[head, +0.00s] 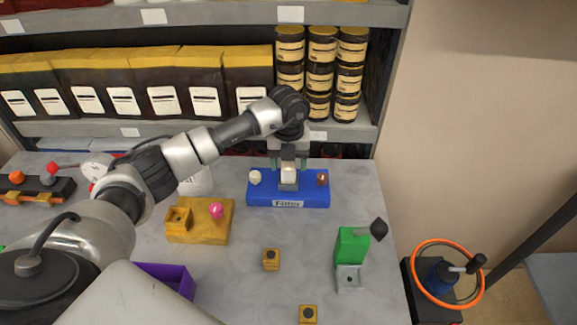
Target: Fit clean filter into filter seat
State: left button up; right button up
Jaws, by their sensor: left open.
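A blue base (262,199) labelled "Filter" stands toward the back of the grey table. A small grey block-like part (288,182) stands upright at its middle, with a paler patch near its top; I cannot tell whether this is the clean filter, the seat or both. A cream knob (255,177) and a brown knob (322,179) sit on either side of it. My left gripper (289,163) points down over the base, open, with one finger on each side of the upright part. The fingers appear apart from it. My right gripper is not in view.
A yellow block with a pink knob (216,210) stands left of centre. A purple bin (172,277) is at the front left, partly hidden by my arm. A green device (351,246) and small yellow blocks (271,260) stand in front. Shelves with jars (321,78) rise behind.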

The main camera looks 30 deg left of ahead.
aim_at(289, 164)
pick_arm(q)
notch_tip(289, 164, up, 10)
jog(key=b, duration=0.2)
jog(key=shift+r, duration=0.25)
jog(key=shift+r, duration=0.1)
